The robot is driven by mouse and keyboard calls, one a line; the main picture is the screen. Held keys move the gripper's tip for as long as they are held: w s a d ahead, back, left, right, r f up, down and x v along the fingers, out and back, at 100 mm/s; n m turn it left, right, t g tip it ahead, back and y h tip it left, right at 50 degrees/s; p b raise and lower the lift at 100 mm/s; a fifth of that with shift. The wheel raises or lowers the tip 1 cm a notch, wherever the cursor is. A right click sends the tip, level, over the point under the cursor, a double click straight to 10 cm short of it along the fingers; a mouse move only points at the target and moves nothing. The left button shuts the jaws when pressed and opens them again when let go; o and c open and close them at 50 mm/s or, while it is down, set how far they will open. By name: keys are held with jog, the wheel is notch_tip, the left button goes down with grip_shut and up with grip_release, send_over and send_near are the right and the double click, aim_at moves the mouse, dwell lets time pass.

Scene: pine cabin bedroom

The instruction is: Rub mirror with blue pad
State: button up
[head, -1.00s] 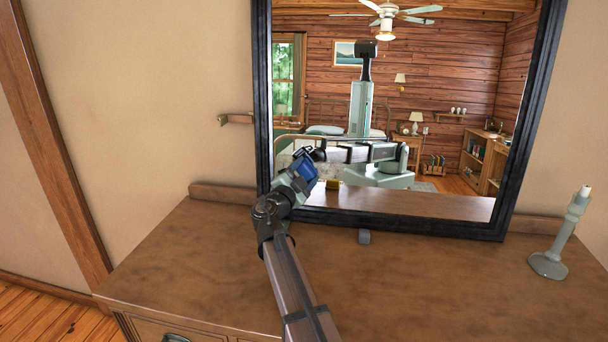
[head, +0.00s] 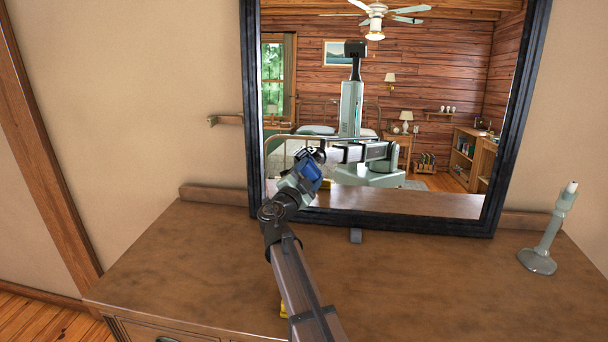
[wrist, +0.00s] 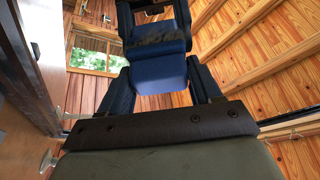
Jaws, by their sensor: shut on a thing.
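The mirror (head: 435,130) has a black frame and stands upright on the brown dresser, leaning slightly. My gripper (head: 305,176) is at the mirror's lower left, shut on the blue pad (head: 312,171). The pad's face is toward the glass, and its reflection is close by. I cannot tell whether pad and glass touch. In the wrist view, the blue pad (wrist: 160,75) sits between the two dark fingers. A dark shape beyond the pad seems to be the gripper's reflection.
The dresser top (head: 430,285) is mostly clear. A grey-green candlestick (head: 545,235) stands at its right. A yellow thing (head: 284,309) lies mostly hidden behind my arm. A wooden wall peg (head: 226,120) is left of the mirror.

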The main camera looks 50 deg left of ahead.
aim_at(339, 166)
jog(key=shift+w+d, duration=2.6)
jog(key=shift+w, duration=0.1)
jog(key=shift+a, duration=0.1)
jog(key=shift+s+a, duration=0.75)
jog(key=shift+a, duration=0.15)
jog(key=shift+s+a, duration=0.7)
jog(key=shift+a, duration=0.2)
jog(key=s+a, duration=0.4)
jog(key=s, duration=0.1)
jog(key=shift+a+r, duration=0.2)
jog(key=shift+r, duration=0.2)
jog(key=shift+w+d, duration=1.4)
jog(key=shift+w, duration=0.3)
jog(key=shift+w+d, duration=2.4)
jog(key=shift+d, duration=0.2)
